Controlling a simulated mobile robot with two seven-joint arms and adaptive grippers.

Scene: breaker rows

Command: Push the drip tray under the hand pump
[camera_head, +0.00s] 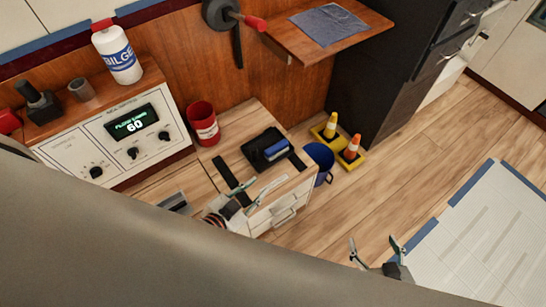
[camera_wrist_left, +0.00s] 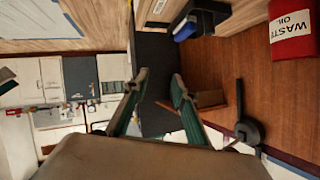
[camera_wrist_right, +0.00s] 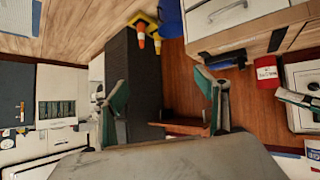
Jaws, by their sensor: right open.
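The hand pump looks to be the black round fitting (camera_head: 222,14) with a red handle on the wooden wall; it also shows in the left wrist view (camera_wrist_left: 247,132). A black tray-like holder (camera_head: 258,143) with a blue block in it sits on the wooden bench top, in front of and below the pump; I take it for the drip tray, but cannot be sure. It shows partly in the left wrist view (camera_wrist_left: 212,12). My left gripper (camera_head: 264,190) is open and empty above the bench's front edge, near the holder. My right gripper (camera_head: 376,243) is open and empty over the floor.
A red waste oil can (camera_head: 203,124) stands left of the holder. A control panel (camera_head: 115,140) is further left. A blue bucket (camera_head: 319,158) and striped cones (camera_head: 350,150) stand right of the bench. A wooden shelf (camera_head: 345,46) juts out beyond.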

